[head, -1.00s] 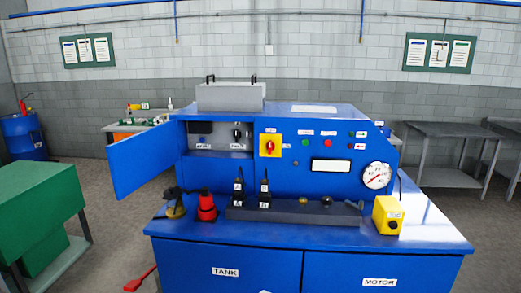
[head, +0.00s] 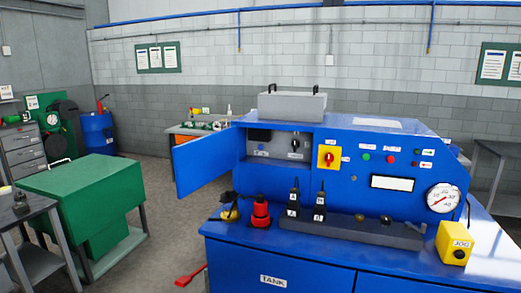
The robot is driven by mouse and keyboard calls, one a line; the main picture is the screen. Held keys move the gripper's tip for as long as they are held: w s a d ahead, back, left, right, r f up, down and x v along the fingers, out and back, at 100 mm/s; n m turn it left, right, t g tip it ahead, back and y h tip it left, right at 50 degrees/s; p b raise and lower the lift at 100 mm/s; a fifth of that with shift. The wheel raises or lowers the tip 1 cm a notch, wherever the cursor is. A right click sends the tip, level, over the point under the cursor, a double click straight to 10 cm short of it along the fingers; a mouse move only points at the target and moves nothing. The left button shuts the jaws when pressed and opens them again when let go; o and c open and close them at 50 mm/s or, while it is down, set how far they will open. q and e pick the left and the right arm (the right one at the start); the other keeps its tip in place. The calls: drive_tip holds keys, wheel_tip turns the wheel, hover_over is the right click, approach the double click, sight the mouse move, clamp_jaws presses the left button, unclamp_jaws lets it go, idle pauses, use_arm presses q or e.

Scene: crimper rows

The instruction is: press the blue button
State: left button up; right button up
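The blue machine (head: 350,190) stands with its sloped control panel facing me. The panel carries a green button (head: 366,157), a red button (head: 390,160), a yellow plate with a red rotary switch (head: 329,157) and small indicators (head: 416,152) at the right. A yellow box (head: 454,243) labelled JOG, with a dark round button, sits at the front right. I cannot make out a clearly blue button; small parts are hard to tell against the blue panel. Neither of my grippers shows.
The machine's blue door (head: 207,161) hangs open to the left. A green cabinet (head: 88,196) and a grey table (head: 30,220) stand at the left. A red-handled tool (head: 190,276) juts out low by the machine. Bare floor (head: 165,215) lies between cabinet and machine.

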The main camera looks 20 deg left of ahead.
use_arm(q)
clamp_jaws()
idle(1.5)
